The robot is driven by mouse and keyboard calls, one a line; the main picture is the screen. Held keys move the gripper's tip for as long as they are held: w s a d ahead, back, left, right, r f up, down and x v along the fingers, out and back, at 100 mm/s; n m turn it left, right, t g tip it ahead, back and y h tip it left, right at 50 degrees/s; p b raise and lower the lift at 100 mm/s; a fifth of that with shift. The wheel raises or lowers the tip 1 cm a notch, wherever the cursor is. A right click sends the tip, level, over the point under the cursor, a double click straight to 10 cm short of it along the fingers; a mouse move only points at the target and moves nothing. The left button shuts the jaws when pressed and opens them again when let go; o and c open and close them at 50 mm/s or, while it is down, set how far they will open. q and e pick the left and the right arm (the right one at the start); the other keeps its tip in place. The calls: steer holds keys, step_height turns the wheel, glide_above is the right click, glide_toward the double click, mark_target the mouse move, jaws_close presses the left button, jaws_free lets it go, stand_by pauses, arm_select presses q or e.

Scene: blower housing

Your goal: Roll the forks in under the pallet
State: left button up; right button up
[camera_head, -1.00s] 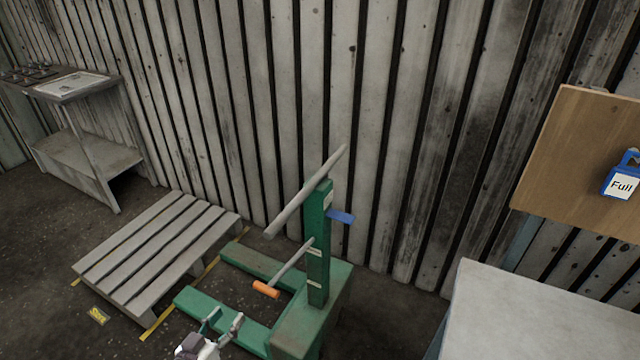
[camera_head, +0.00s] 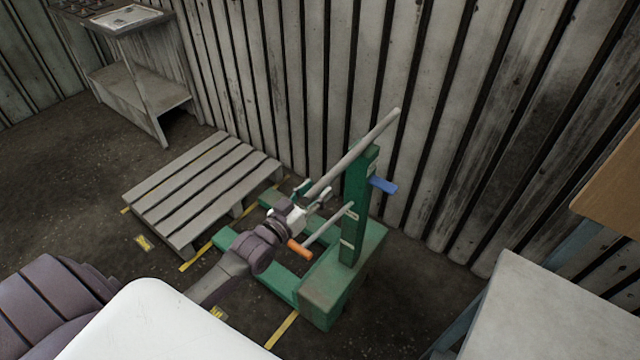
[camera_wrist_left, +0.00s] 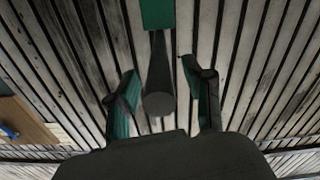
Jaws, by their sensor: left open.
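The green pallet truck (camera_head: 320,290) stands right of the grey slatted pallet (camera_head: 200,190). Its two forks, the front one (camera_head: 276,284) partly hidden by my left arm, point at the pallet and lie outside it. A long grey bar (camera_head: 360,143) slants across the top of the green post (camera_head: 355,215). My left gripper (camera_head: 315,191) is open at the bar's lower end. In the left wrist view the bar's round end (camera_wrist_left: 159,103) shows between the open fingers (camera_wrist_left: 160,84); whether they touch it I cannot tell. My right gripper is not in view.
An orange-gripped lever (camera_head: 299,250) and a blue lever (camera_head: 383,185) stick out of the post. Yellow floor lines (camera_head: 200,253) run beside the pallet. A plank wall stands close behind, a pale table (camera_head: 540,310) at right and a grey stand (camera_head: 135,85) at back left.

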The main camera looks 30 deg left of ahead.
arm_select(q)
steer(key=shift+w+d, duration=0.2)
steer(key=shift+w, duration=0.85)
jaws_close()
